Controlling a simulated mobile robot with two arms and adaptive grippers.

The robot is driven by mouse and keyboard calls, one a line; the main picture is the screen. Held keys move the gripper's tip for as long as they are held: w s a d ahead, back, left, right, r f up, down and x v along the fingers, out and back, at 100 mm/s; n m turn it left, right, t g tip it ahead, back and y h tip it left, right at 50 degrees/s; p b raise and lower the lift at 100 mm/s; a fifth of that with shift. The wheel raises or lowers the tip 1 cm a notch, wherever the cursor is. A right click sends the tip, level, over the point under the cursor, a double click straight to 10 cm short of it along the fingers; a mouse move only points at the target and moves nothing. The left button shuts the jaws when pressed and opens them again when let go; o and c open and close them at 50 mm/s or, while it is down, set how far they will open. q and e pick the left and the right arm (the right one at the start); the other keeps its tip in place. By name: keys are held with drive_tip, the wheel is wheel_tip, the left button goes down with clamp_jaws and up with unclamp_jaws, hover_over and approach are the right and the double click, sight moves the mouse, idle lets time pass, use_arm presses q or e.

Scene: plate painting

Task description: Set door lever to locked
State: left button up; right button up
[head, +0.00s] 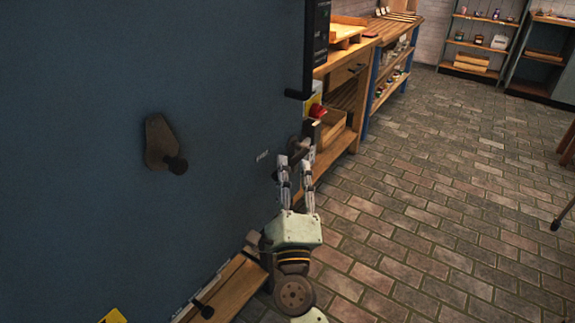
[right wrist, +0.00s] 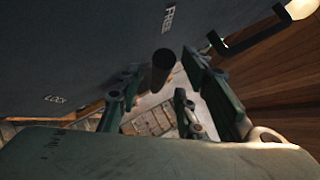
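The door lever (head: 298,147) is at the right edge of a large dark blue panel (head: 225,70), partly hidden by my right gripper. In the right wrist view its dark round handle (right wrist: 162,68) sticks out just under the word FREE (right wrist: 168,17). The word LOCK (right wrist: 55,98) is further left, away from the handle. My right gripper (head: 295,162) reaches up to the lever with its fingers apart. In the right wrist view the handle shows between the open fingers (right wrist: 163,88); I cannot tell whether they touch it. My left gripper is not in view.
Another dark knob on a plate (head: 160,143) is on the left part of the blue panel. A wooden workbench (head: 345,65) with shelves stands behind the panel's edge. The brick floor (head: 440,190) to the right is mostly clear. Shelving units (head: 485,45) stand at the back.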

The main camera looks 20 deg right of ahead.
drive_tip(key=shift+x, duration=1.1)
drive_tip(key=shift+c, duration=0.2)
clamp_jaws()
